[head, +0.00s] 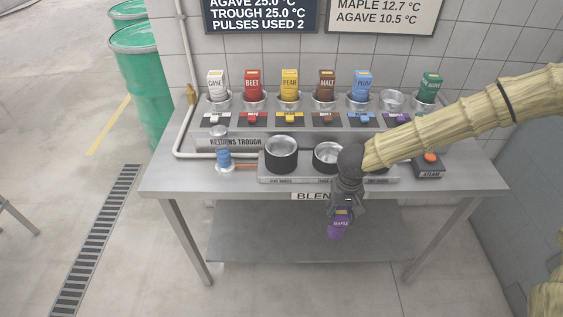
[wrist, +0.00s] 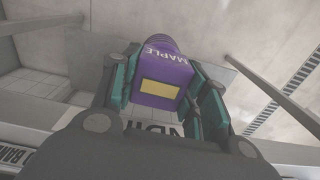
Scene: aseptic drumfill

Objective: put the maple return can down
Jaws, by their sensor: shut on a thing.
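The maple return can (head: 338,228) is purple with a yellow patch and the word MAPLE. My gripper (head: 342,211) is shut on it and holds it in front of the table's front edge, over the lower shelf in the head view. In the wrist view the can (wrist: 166,75) sits between the two green-padded fingers of my gripper (wrist: 165,90). The returns trough (head: 237,142) is on the table at the back left. One cup (head: 392,101) in the back row, above a purple label, holds no visible can.
The back row holds several cans, including cane (head: 216,84), beet (head: 252,85) and agave (head: 431,86). A black-sided pot (head: 281,154) and a smaller pot (head: 328,156) stand mid-table. A blue valve (head: 224,160) is left, an orange button (head: 430,158) right. The table's left end (head: 178,178) is clear.

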